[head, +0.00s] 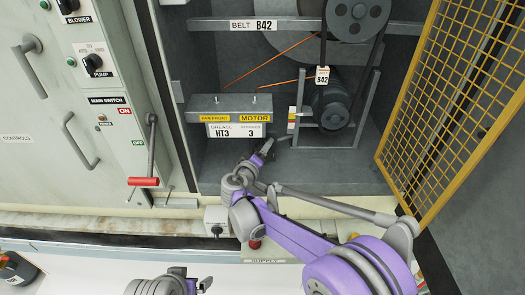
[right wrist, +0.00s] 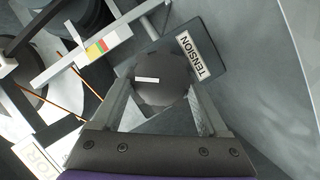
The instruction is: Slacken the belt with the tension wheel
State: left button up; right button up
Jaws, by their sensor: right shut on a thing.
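The tension wheel (right wrist: 160,88) is a dark, faceted knob beside a plate lettered TENSION (right wrist: 195,55) in the right wrist view. My right gripper (right wrist: 162,100) has one finger on each side of it and is shut on it. In the head view my right gripper (head: 268,147) reaches low into the cabinet, left of the motor (head: 331,104); it mostly hides the wheel there. The dark belt (head: 323,45) runs from the upper pulley down to the motor. A red, yellow and green gauge strip (right wrist: 97,47) lies near the wheel. My left gripper (head: 195,281) is at the bottom edge, away from the cabinet.
A yellow mesh door (head: 455,95) stands open at the right. A grease box (head: 230,108) with two orange lines is left of the motor. A red-handled crank (head: 145,181) and switch panel are on the left. A dark bottle (head: 15,268) lies at the lower left.

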pick_arm(q)
jog(key=shift+s+f+b, duration=0.2)
jog(key=shift+f+b, duration=0.15)
jog(key=shift+f, duration=0.2)
jog(key=shift+s+f+b, duration=0.15)
jog(key=shift+f+b, duration=0.2)
jog(key=shift+f, duration=0.15)
pick_arm(e)
jog(key=n, duration=0.2)
jog(key=n+t+h, duration=0.1)
jog(key=n, duration=0.1)
jog(key=shift+f, duration=0.2)
jog(key=shift+t+h, duration=0.3)
jog(key=o, duration=1.3)
jog(key=shift+c, duration=0.2)
jog(key=shift+s, duration=0.1)
pick_arm(q)
jog(key=shift+s+f+b, duration=0.25)
jog(key=shift+f+b, duration=0.45)
jog(key=shift+f, duration=0.15)
pick_arm(e)
jog(key=v, duration=1)
jog(key=shift+s+a, duration=0.15)
jog(key=shift+s, duration=0.15)
jog(key=shift+r, duration=0.15)
